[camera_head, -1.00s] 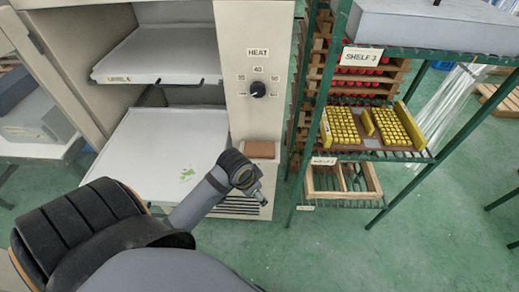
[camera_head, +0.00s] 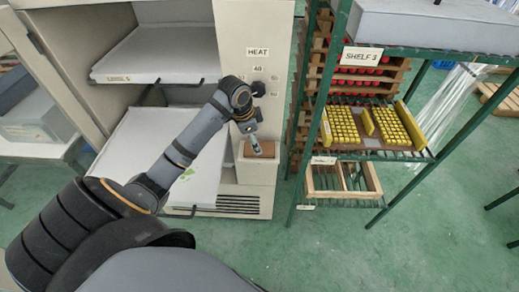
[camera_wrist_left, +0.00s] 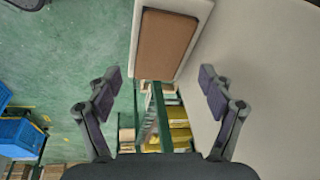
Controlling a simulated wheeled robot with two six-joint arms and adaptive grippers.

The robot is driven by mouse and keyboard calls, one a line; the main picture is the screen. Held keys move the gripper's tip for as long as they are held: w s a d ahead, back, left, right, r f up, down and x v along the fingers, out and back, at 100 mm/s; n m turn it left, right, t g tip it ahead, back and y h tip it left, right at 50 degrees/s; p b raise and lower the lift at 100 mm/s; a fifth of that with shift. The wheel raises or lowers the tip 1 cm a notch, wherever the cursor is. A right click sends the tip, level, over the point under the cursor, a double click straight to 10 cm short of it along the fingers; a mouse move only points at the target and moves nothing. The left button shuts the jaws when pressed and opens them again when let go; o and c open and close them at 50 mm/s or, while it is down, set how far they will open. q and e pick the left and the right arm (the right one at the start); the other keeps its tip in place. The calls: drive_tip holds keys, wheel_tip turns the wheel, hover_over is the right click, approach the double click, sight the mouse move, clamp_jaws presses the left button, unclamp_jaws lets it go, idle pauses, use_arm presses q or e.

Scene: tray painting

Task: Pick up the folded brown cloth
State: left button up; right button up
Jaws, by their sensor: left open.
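The folded brown cloth (camera_wrist_left: 165,45) is a flat brown rectangle in a pale holder on the front of the cabinet. In the head view it sits below the HEAT dial, and only part of the cloth (camera_head: 262,154) shows behind my gripper. My left gripper (camera_head: 262,150) is in front of the holder. In the left wrist view its two fingers (camera_wrist_left: 160,92) are spread wide and empty, with the cloth beyond them, towards the top of the picture. I cannot tell the exact gap to the cloth. My right gripper is not in view.
The pale cabinet (camera_head: 230,30) has an upper tray (camera_head: 150,55) and a lower tray (camera_head: 125,150) with green marks. A green shelf rack (camera_head: 312,135) stands close on the right, holding yellow blocks (camera_head: 395,125) and a wooden crate (camera_head: 315,182). Green floor lies open in front.

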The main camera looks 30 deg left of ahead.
use_arm(q)
drive_tip(key=shift+p+x, duration=0.35)
drive_tip(key=shift+x, duration=2.6)
drive_tip(key=shift+r, duration=0.1)
drive_tip(key=c, duration=0.8)
drive_tip(key=shift+w+a+r, duration=0.1)
drive_tip(key=shift+r, duration=0.4)
drive_tip(key=v, duration=0.3)
drive_tip(key=shift+w+d+b, duration=0.15)
drive_tip(key=shift+d+b, duration=0.15)
drive_tip(key=shift+b, duration=0.1)
drive_tip(key=s+d+r+p, duration=0.1)
drive_tip(key=s+d+r, duration=0.1)
drive_tip(key=s+r, duration=0.1)
drive_tip(key=s+d+r+p, duration=0.2)
drive_tip(key=s+d+r, duration=0.1)
drive_tip(key=s, duration=0.1)
drive_tip(key=s+d+r+p, duration=0.1)
drive_tip(key=s+d+r, duration=0.2)
drive_tip(key=s, duration=0.1)
drive_tip(key=shift+r+p, duration=0.1)
drive_tip(key=shift+p, duration=0.3)
